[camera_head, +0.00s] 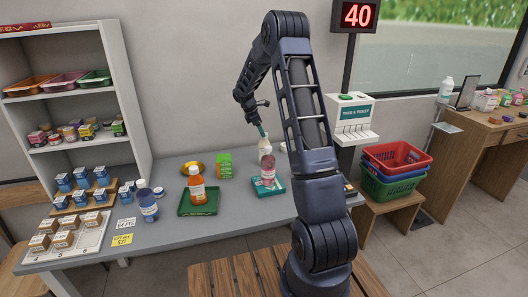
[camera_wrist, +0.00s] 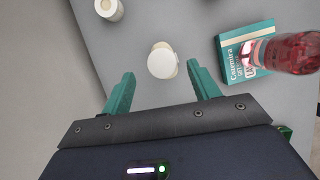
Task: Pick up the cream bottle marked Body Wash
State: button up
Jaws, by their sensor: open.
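A cream bottle (camera_wrist: 161,64) stands upright on the grey counter in the wrist view, seen from above; its label is not readable. In the head view a pale bottle (camera_head: 264,144) shows just below my gripper (camera_head: 262,131), behind a pink-red bottle. In the wrist view my gripper (camera_wrist: 163,90) has its two green fingers apart and empty. The cream bottle lies just ahead of the fingertips, roughly centred between them.
A red bottle (camera_wrist: 292,53) and a teal box (camera_wrist: 240,45) are close on the right. A small cream container (camera_wrist: 109,9) stands farther off. An orange bottle (camera_head: 196,186) stands on a green tray (camera_head: 212,210). A green box (camera_head: 224,166) is nearby.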

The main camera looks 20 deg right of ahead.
jog(key=x, duration=0.5)
jog(key=shift+s, duration=0.15)
grip_shut()
